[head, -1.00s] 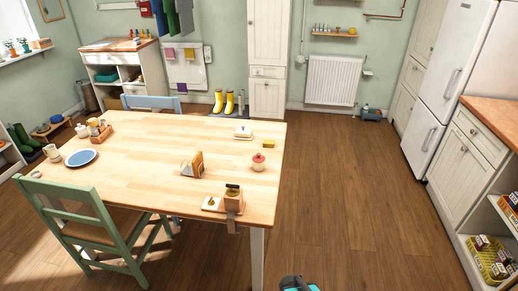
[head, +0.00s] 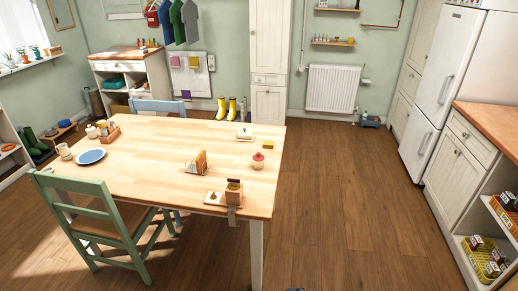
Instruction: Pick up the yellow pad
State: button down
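A small yellow block-like thing (head: 259,144), which looks like the yellow pad, lies on the wooden table (head: 140,165) near its far right corner. It is right of a white lidded dish (head: 244,134) and behind a small red-lidded pot (head: 258,161). It is too small to make out details. Nothing is touching it that I can see. My gripper does not show. Only a dark sliver, likely part of my arm, shows at the bottom edge.
A wooden holder (head: 196,163) and a small device clamped at the edge (head: 233,192) stand on the table. A green chair (head: 95,222) stands at the front left. The floor (head: 345,215) right of the table is clear up to the cabinets (head: 458,165).

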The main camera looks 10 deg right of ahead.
aim_at(267, 145)
jog(key=z, duration=0.15)
jog(key=i, duration=0.9)
jog(key=u, duration=0.05)
